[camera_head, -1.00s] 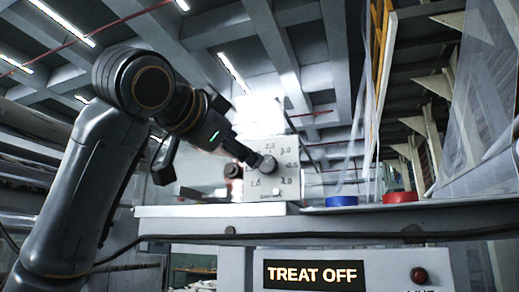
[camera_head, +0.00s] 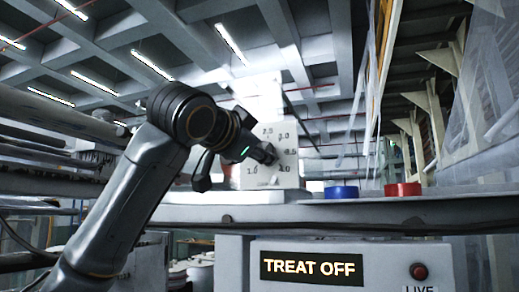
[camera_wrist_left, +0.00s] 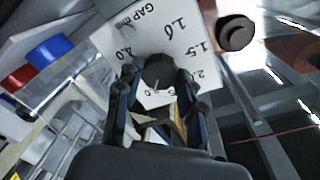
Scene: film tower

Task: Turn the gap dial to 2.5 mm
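The gap dial is a dark round knob (camera_wrist_left: 160,72) on a white panel (camera_wrist_left: 112,38) marked GAP mm, with numbers including 1.0, 1.5 and 4.0 around it. My left gripper (camera_wrist_left: 159,80) has its two fingers on either side of the knob in the left wrist view. Whether both fingers press on it is unclear. In the head view my left gripper (camera_head: 266,153) reaches the upright panel (camera_head: 258,105) from the left and covers much of the knob. The pointer's reading is hidden or too small to tell. My right gripper is not in view.
A second black knob (camera_wrist_left: 237,32) sits beside the panel. A blue disc (camera_head: 341,192) and a red disc (camera_head: 403,189) lie on the grey ledge (camera_head: 300,212). Clear film hangs at right.

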